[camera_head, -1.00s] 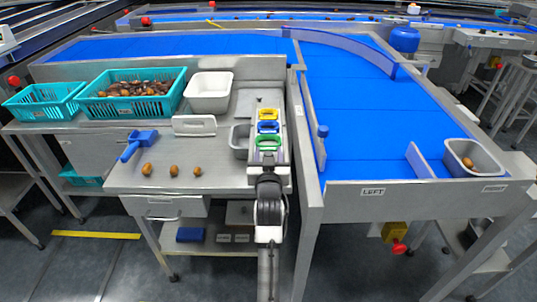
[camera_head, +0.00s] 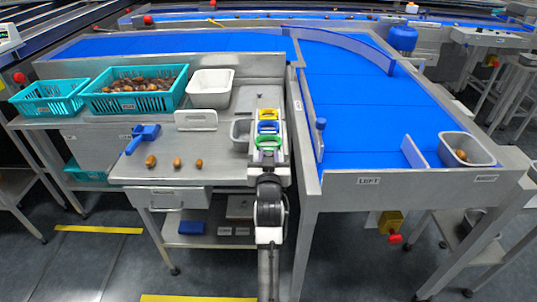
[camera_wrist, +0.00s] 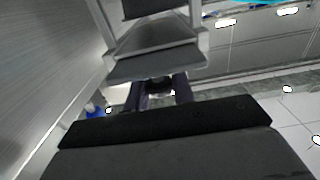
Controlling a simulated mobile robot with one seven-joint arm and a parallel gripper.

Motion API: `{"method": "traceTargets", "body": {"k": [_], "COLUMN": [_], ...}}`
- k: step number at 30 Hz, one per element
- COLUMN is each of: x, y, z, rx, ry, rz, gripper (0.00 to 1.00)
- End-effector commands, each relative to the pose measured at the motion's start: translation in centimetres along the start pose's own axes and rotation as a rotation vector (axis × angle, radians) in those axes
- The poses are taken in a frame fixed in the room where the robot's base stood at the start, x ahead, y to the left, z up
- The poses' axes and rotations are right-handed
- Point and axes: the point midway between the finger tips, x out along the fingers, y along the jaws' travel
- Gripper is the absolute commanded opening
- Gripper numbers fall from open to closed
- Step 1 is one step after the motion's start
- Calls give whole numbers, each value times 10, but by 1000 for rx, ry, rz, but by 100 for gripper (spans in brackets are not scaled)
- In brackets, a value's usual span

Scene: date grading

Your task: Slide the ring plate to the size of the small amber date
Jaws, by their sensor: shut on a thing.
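The ring plate (camera_head: 281,128) is a narrow pale plate with a yellow, a blue and a green ring in a row, at the right of the grey bench. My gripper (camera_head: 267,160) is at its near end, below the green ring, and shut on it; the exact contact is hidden. Three brown-amber dates lie apart at the bench front: a left one (camera_head: 151,161), a middle one (camera_head: 177,163) and a right one (camera_head: 199,164). The left looks largest; which is the small amber date is hard to tell. The wrist view shows dark gripper parts (camera_wrist: 165,125), no dates.
A grey bin (camera_head: 239,133) stands just left of the plate. The blue conveyor's wall (camera_head: 300,140) is close on the right.

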Motion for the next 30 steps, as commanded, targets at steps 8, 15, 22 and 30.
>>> {"method": "traceTargets", "body": {"k": [8, 15, 22, 30], "x": [-38, -43, -43, -42], "y": [0, 0, 0, 0], "z": [1, 1, 1, 0], "rx": [-1, -1, -1, 0], "ry": [-3, -4, -4, -2], "rz": [0, 0, 0, 0], "gripper": [0, 0, 38, 47]}}
